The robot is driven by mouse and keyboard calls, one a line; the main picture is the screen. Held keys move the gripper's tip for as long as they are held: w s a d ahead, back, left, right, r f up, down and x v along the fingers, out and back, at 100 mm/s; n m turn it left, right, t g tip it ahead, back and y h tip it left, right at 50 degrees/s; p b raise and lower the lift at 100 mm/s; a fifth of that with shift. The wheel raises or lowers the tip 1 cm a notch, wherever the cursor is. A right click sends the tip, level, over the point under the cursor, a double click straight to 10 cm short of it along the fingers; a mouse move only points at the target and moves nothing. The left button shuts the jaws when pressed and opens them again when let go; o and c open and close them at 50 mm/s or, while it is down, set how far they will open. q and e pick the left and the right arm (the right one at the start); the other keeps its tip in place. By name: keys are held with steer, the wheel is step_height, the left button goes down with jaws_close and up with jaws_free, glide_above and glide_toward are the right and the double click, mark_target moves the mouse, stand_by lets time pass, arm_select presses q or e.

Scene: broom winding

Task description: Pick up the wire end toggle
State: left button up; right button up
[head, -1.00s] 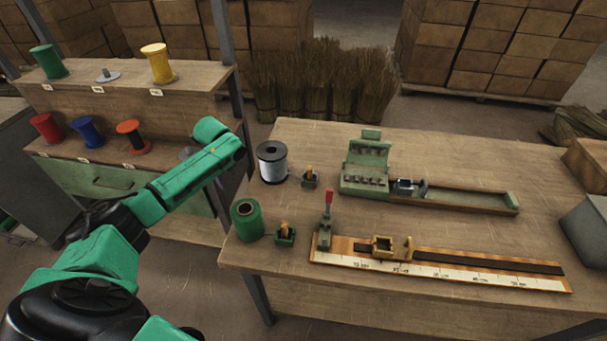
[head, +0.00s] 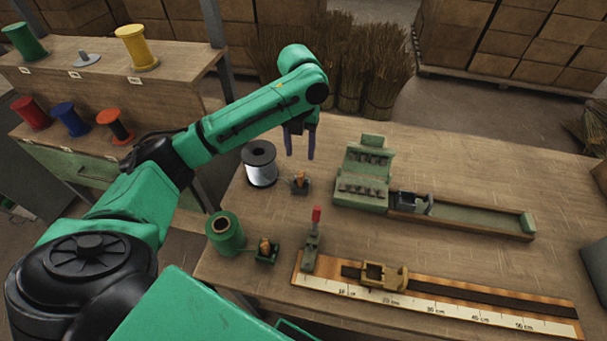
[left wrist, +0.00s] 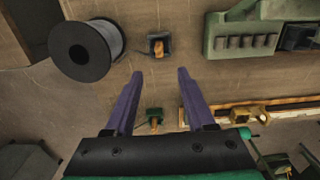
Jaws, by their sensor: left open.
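A small orange-brown toggle (head: 300,178) stands in a dark holder beside the silver wire spool (head: 260,168); it also shows in the left wrist view (left wrist: 158,48), just beyond my fingertips. A second similar toggle (head: 265,246) stands in a green holder by the green spool (head: 225,236). My left gripper (head: 300,156) is open and empty, with its purple fingers pointing down above the table near the first toggle. In the left wrist view the gripper (left wrist: 160,72) has a clear gap between its fingers. My right gripper is not in view.
A green block with slots (head: 362,190) and a long tray (head: 480,219) lie to the right. A measuring board (head: 430,307) with a red-handled clamp (head: 315,230) lies nearer. A shelf (head: 170,105) with coloured spools stands at left.

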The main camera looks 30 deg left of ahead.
arm_select(q)
glide_above(301, 174)
steer(key=s, duration=0.1)
step_height(301, 174, down, 4)
steer(key=shift+f+p, duration=0.15)
steer(key=shift+p, duration=0.2)
steer(key=f, duration=0.2)
steer(key=f+p, duration=0.1)
steer(key=f, duration=0.1)
steer(key=w+f, duration=0.1)
steer(key=f, duration=0.1)
steer(key=shift+f+p, duration=0.3)
steer(key=shift+f, duration=0.3)
jaws_close()
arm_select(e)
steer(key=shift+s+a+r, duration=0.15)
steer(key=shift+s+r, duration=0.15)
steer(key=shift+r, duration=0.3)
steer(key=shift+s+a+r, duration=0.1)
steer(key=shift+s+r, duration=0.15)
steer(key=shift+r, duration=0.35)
